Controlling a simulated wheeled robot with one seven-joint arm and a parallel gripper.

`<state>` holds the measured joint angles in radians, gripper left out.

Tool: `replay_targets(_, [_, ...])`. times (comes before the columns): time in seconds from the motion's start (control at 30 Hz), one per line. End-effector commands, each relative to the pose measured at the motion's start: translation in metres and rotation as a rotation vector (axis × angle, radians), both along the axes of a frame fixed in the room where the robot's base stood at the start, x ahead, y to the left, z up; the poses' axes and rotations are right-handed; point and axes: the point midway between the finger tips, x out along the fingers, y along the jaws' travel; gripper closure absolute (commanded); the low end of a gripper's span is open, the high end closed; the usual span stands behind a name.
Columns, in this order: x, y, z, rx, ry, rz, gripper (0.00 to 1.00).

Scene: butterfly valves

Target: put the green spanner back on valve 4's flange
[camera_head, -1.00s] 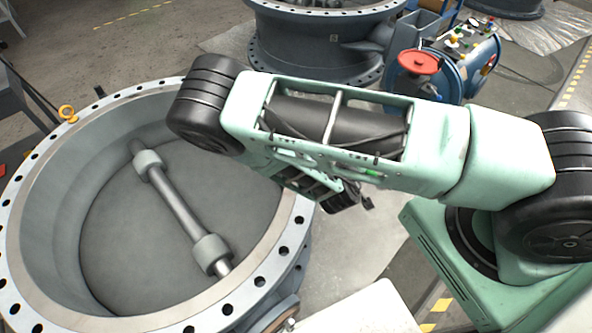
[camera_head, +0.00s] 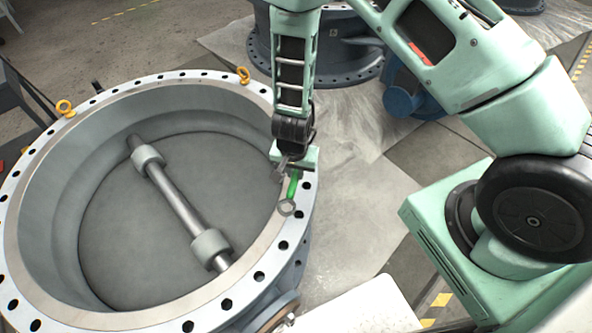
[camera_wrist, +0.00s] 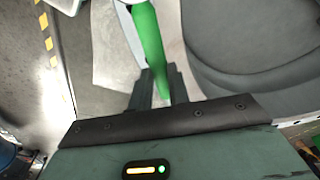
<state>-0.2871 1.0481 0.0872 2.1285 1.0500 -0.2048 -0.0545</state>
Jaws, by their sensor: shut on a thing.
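The green spanner (camera_head: 292,186) is held in my gripper (camera_head: 288,164), over the right side of a large valve's pale flange (camera_head: 23,196). Its grey ring end (camera_head: 286,207) points toward the camera, over the flange's bolt-hole ring. I cannot tell whether it touches the flange. In the wrist view the green handle (camera_wrist: 149,42) runs down between the dark fingers of my gripper (camera_wrist: 155,85), which are shut on it. No number shows on the valve, so I cannot tell whether it is valve 4.
The valve's open bore holds a disc with a grey shaft (camera_head: 178,196). Orange lifting eyes (camera_head: 243,75) (camera_head: 65,107) stand up from the flange's far side. Another large valve (camera_head: 335,60) stands behind my arm. Crumpled pale sheeting (camera_head: 350,150) covers floor to the right.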

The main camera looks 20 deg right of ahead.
Motion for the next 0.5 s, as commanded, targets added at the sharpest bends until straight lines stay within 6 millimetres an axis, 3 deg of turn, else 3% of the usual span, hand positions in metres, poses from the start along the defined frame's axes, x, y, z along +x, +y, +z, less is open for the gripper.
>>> replay_targets(0.5, [0.0,-0.001,-0.071,-0.002,-0.001,0.001,1.0])
